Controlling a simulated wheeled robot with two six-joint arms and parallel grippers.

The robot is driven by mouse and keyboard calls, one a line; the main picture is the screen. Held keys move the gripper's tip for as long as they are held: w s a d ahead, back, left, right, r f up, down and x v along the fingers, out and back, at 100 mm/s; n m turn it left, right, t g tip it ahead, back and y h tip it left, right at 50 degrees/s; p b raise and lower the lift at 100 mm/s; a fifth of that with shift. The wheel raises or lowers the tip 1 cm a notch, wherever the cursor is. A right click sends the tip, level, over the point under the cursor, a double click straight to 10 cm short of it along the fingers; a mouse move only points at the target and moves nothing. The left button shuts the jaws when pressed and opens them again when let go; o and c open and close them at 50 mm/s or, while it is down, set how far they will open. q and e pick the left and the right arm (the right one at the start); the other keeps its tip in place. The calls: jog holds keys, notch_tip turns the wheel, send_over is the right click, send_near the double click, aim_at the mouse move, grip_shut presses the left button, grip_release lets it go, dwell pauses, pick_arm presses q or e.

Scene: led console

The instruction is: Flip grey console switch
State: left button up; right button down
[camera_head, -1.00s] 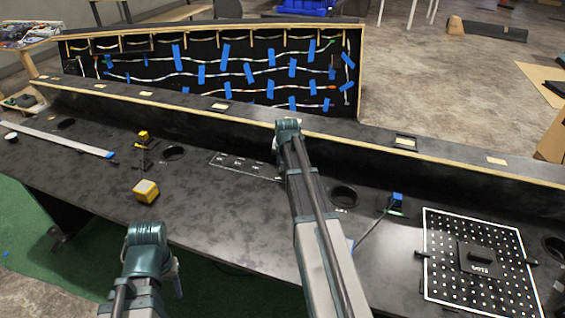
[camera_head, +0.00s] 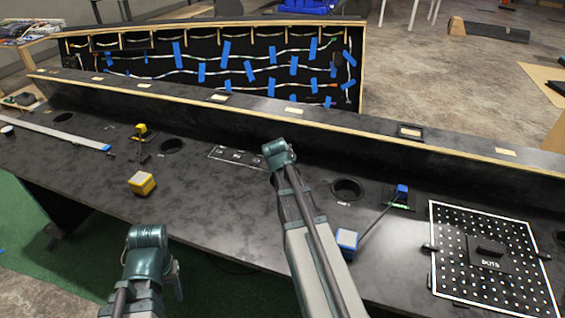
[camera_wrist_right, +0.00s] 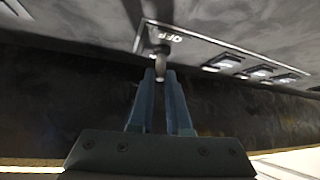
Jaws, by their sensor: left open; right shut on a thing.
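The grey toggle switch (camera_wrist_right: 160,68) shows in the right wrist view, on a white-outlined black panel (camera_wrist_right: 215,48) beside an "OFF" label. My right gripper (camera_wrist_right: 160,74) has its two blue-grey fingertips close on either side of the lever, shut on it. In the head view the panel (camera_head: 228,153) lies on the console desk, and my right arm's wrist sits at its right end. The switch and the right fingertips are hidden there. My left gripper (camera_head: 176,283) is low at the front edge of the console, open, away from the switch; its fingers show only partly.
Several lit rocker switches (camera_wrist_right: 262,72) sit along the same panel. A yellow box (camera_head: 142,183) and a blue-white box (camera_head: 347,241) stand on the desk. A dotted board (camera_head: 490,262) lies at the right. A raised ledge (camera_head: 300,128) runs behind the panel.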

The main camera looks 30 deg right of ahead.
jog(key=s+a+f+t+h+b, duration=0.1)
jog(key=t+h+b, duration=0.1)
jog(key=b, duration=0.3)
jog(key=shift+a+f, duration=0.1)
jog(key=shift+f, duration=0.1)
jog(key=shift+s+a+r+t+h+b, duration=0.15)
jog(key=shift+t+h+b, duration=0.45)
jog(key=shift+b, duration=0.5)
jog(key=c, duration=0.9)
grip_release()
jog(key=shift+o, duration=0.2)
jog(key=shift+r, duration=0.1)
jog(key=p+v, duration=0.2)
jog(key=v, duration=0.5)
jog(key=shift+s+a, duration=0.15)
